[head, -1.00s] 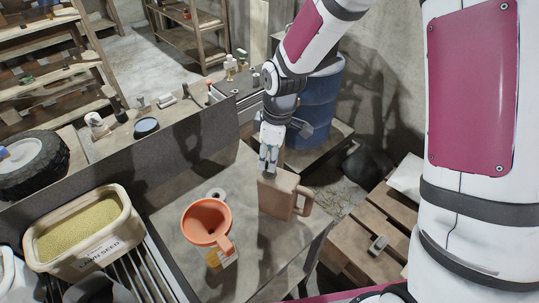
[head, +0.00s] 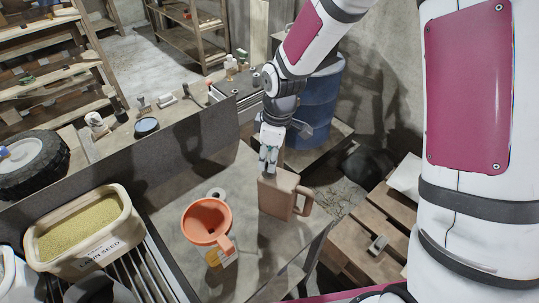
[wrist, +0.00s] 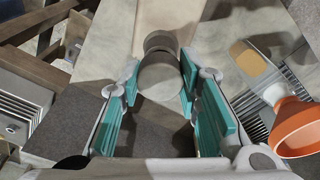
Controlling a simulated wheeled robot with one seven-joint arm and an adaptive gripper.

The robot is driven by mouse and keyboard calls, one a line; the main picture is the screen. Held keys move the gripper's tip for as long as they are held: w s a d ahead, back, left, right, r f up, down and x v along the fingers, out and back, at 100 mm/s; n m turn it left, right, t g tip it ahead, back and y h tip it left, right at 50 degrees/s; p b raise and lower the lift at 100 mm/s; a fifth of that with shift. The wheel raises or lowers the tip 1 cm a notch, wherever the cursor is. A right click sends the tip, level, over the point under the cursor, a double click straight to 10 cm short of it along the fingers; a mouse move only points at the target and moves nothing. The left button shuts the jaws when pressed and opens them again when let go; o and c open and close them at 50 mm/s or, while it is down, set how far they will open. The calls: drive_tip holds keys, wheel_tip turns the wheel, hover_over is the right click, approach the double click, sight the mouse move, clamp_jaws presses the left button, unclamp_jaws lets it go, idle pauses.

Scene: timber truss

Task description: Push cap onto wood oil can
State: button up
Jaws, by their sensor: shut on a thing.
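The wood oil can (head: 276,197) is a tan-brown box-shaped can with a side handle. It stands upright on the grey bench. My gripper (head: 268,165) points down over the can's top, at its left end. In the wrist view, the teal-padded fingers are shut on the round grey cap (wrist: 160,76). A darker round part shows just beyond the cap, against the can's tan body (wrist: 168,14). The cap is close to the can's top. I cannot tell whether it is seated, and in the head view the fingers hide it.
An orange funnel (head: 206,219) stands on the bench left of the can and also shows in the wrist view (wrist: 298,126). A lawn seed tub (head: 85,248) is at the left. A blue barrel (head: 318,100) stands behind. A wooden pallet (head: 345,250) is at the right.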

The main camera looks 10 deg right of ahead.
drive_tip(key=shift+f, duration=0.35)
drive_tip(key=o, duration=1)
drive_tip(key=shift+c, duration=0.2)
drive_tip(key=shift+r+p, duration=1.05)
drive_tip(key=shift+r, duration=1.9)
